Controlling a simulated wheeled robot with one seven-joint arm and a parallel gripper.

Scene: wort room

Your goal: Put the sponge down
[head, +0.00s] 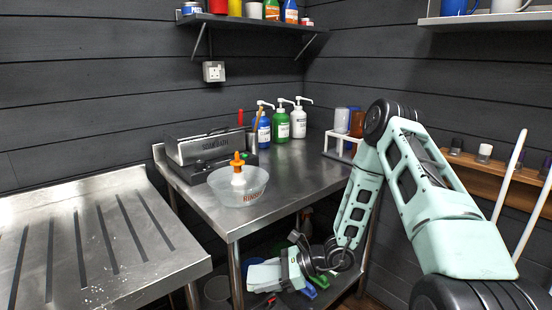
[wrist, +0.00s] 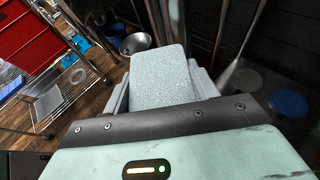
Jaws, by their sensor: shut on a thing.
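The sponge (wrist: 160,80) is a pale grey-green speckled block in the wrist view. It sits between the two grey fingers of my gripper (wrist: 163,92), which is shut on it. The sponge's far end sticks out past the fingers, and I see nothing touching that end.
The table holds a clear bowl (head: 250,192), a grey machine (head: 210,150) and pump bottles (head: 281,122). A slotted steel drainer (head: 100,240) is at left. In the wrist view, a metal bowl (wrist: 135,43), a wire rack (wrist: 75,95) and a blue-lidded tub (wrist: 289,102) lie beyond the sponge.

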